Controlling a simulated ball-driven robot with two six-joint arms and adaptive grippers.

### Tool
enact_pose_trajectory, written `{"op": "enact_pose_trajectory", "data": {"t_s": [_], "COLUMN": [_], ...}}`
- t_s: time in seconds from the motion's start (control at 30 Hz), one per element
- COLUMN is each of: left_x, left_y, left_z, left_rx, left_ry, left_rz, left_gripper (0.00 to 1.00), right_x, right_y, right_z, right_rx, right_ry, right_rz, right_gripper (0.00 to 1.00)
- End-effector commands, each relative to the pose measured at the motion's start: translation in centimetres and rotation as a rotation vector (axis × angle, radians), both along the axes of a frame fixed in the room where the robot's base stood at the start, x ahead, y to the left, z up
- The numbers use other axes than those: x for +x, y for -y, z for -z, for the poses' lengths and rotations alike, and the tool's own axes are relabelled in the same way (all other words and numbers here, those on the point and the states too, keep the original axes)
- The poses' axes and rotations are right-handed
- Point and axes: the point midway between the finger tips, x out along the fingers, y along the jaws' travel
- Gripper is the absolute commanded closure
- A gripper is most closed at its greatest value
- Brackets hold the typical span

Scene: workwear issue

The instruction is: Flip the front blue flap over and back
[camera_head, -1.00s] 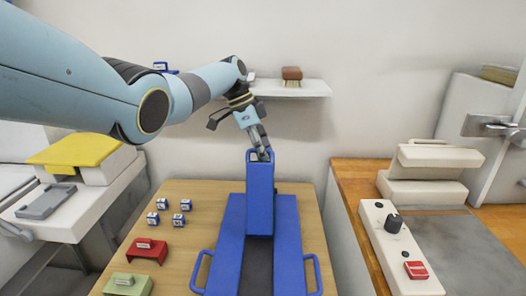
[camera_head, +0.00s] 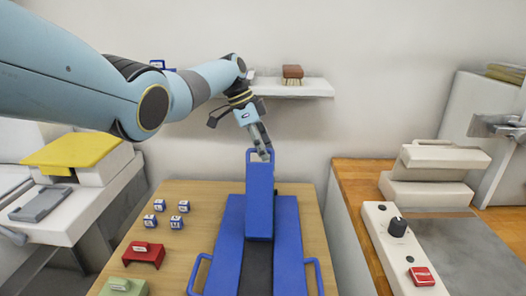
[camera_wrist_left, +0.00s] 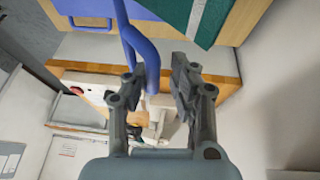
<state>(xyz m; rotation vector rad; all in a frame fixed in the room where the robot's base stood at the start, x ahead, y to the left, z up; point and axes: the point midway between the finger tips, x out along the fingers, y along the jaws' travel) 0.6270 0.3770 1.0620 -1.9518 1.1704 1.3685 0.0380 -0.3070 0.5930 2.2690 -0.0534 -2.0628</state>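A loop handle (camera_head: 249,153) tops the flap. My left gripper (camera_head: 265,152) is at this handle, pointing down. In the left wrist view, the blue handle (camera_wrist_left: 146,50) runs down between the spread fingers (camera_wrist_left: 157,76), close to the left finger, with a gap to the right one. The fingers look open around it; firm contact cannot be told. My right gripper is not in view.
Two side handles (camera_head: 316,272) stick out from the board. Small labelled cubes (camera_head: 184,206), a red stand (camera_head: 144,257) and a green block (camera_head: 122,287) lie on the left of the table (camera_head: 190,240). A white press (camera_head: 428,185) stands right. A wall shelf (camera_head: 300,88) is behind.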

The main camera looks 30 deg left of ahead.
Motion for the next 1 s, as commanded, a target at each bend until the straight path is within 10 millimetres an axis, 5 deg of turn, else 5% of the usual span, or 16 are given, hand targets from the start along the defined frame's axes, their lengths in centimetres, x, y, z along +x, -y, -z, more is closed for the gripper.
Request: {"op": "enact_pose_trajectory", "data": {"t_s": [0.47,1.0], "left_x": [-0.2,-1.5], "left_y": [-0.1,-4.0], "left_z": [-0.3,-9.9], "left_rx": [-0.003,-0.001], "left_ry": [-0.004,-0.001], "left_rz": [0.001,0.000], "left_gripper": [0.78,0.78], "right_x": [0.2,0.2], "right_y": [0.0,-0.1], "right_z": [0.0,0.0], "right_rx": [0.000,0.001], "right_ry": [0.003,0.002], "right_rz": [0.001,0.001], "right_gripper": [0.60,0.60]}}
